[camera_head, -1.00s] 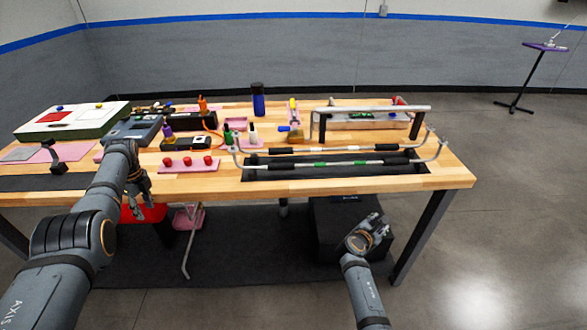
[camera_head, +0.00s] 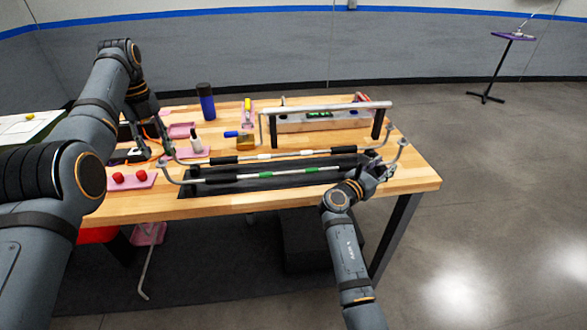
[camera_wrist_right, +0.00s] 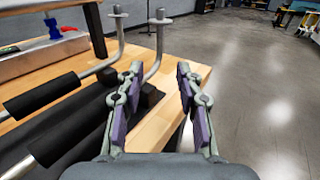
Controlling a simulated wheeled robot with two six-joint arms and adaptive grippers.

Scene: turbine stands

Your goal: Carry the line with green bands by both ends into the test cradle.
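The line with green bands (camera_head: 308,169) lies along the front of the bench over a dark mat, with black sleeves and upturned ends. My left gripper (camera_head: 150,128) is near the left ends of the lines; whether its fingers are open is unclear. My right gripper (camera_head: 374,170) is at the line's right end. In the right wrist view my right gripper (camera_wrist_right: 157,75) is open, and the line's bent end (camera_wrist_right: 152,68) shows just beyond the gap between its fingers. Which fixture is the test cradle is unclear; a grey block under a silver bar (camera_head: 330,108) stands behind the lines.
A second line with white bands (camera_head: 264,156) lies parallel just behind the green-banded one. A blue bottle (camera_head: 206,103), a yellow-brown block (camera_head: 245,142) and red knobs (camera_head: 117,177) are on the bench. The bench's right end (camera_head: 415,182) is bare.

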